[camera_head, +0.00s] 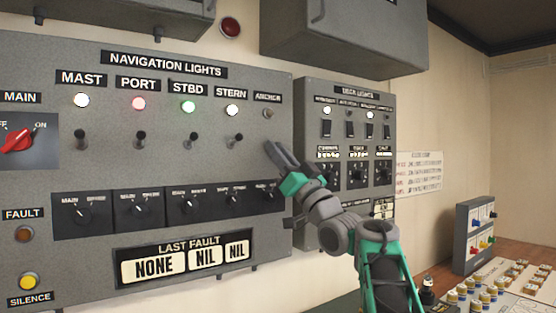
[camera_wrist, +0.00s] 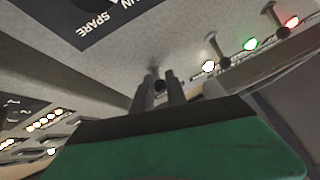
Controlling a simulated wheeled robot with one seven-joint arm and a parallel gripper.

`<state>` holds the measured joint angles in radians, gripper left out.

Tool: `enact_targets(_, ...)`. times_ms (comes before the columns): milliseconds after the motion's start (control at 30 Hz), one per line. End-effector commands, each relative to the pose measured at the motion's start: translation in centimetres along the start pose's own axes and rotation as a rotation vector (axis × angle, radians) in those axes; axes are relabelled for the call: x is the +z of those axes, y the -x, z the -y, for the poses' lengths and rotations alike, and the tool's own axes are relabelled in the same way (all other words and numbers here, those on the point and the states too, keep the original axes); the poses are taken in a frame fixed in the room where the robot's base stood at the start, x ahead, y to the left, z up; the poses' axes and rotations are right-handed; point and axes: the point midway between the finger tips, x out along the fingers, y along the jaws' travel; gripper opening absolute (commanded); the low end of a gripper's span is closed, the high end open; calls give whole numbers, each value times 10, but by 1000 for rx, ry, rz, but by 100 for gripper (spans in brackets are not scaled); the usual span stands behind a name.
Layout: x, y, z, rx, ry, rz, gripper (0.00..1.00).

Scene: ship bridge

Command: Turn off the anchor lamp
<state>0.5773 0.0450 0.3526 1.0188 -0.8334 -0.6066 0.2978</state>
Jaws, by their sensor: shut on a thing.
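The anchor lamp (camera_head: 268,113) sits under the ANCHOR label at the right end of the navigation lights panel (camera_head: 110,170). It looks grey and unlit. My gripper (camera_head: 273,148) is just below this lamp, its fingertips at the panel where the anchor toggle would be. In the wrist view my gripper (camera_wrist: 160,80) is shut around the dark knob of the anchor toggle switch (camera_wrist: 160,87), which shows between the two fingers. The fingers hide this toggle in the head view.
The stern lamp (camera_head: 230,107) is lit white, with its toggle (camera_head: 235,139) below, left of my gripper. Mast, port and starboard lamps are lit too. A row of rotary knobs (camera_head: 186,205) runs below. The deck lights panel (camera_head: 350,150) stands close on the right.

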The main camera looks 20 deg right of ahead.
Motion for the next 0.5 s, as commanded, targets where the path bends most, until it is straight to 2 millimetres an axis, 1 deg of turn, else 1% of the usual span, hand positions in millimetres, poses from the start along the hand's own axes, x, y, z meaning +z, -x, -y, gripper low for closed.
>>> enact_targets(333, -1, 0, 0, -1, 2, -5, 0)
enact_targets(367, -1, 0, 0, -1, 2, -5, 18)
enact_targets(500, -1, 0, 0, -1, 1, -4, 30)
